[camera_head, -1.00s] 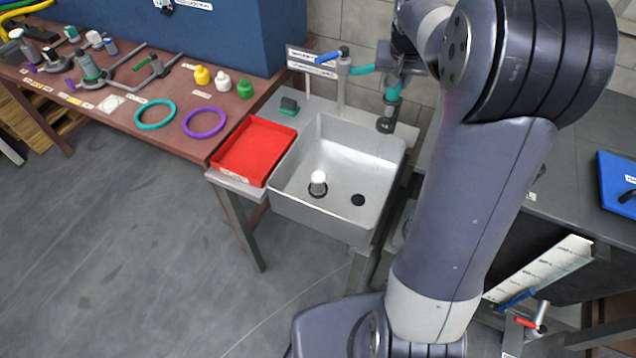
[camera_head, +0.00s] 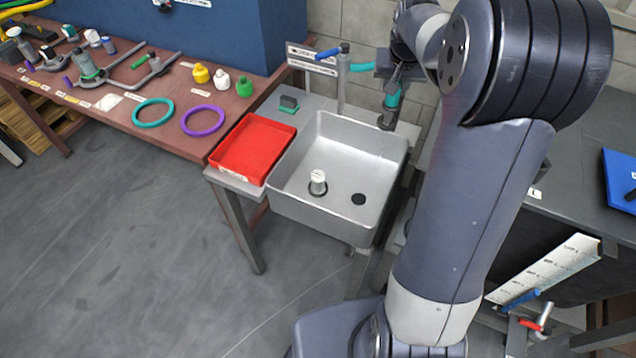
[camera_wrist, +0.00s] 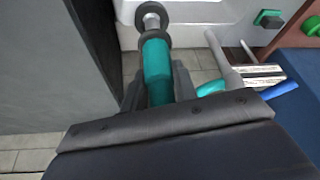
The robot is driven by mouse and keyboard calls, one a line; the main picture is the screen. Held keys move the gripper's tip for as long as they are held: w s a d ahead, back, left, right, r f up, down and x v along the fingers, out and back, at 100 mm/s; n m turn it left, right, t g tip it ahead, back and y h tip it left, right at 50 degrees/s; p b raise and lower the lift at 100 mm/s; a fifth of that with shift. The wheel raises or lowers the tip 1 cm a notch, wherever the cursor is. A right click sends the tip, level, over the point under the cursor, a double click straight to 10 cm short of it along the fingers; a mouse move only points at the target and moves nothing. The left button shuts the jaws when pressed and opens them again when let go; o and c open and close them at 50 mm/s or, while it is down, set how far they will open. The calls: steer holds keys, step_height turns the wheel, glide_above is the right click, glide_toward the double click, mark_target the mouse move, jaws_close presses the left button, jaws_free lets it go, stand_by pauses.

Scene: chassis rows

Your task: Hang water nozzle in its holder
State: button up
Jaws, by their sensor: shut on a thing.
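The water nozzle is a teal grip (camera_head: 393,98) with a dark head (camera_head: 387,120), above the back right corner of the sink. In the wrist view its teal body (camera_wrist: 157,72) lies between my fingers, its dark ringed end pointing away. My gripper (camera_wrist: 158,88) is shut on it. A teal hose (camera_head: 362,67) runs from the grey tap post (camera_head: 342,85) toward the nozzle. I cannot pick out the holder for certain.
The grey sink (camera_head: 290,205) holds a small white-topped cylinder (camera_head: 318,178) and a dark drain. A red tray (camera_head: 250,150) stands left of it. The tap has a blue lever (camera_head: 328,54). A brown bench (camera_head: 165,90) with rings and bottles is at left.

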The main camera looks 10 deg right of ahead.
mark_target(392, 100)
steer(key=shift+f+b, duration=1.5)
steer(key=shift+f, duration=0.7)
steer(key=o, duration=1.1)
steer(key=shift+o, duration=0.2)
steer(key=shift+r, duration=0.1)
steer(key=v, duration=1)
steer(key=shift+s+r, duration=0.2)
steer(key=shift+r, duration=0.1)
steer(key=shift+a, duration=0.1)
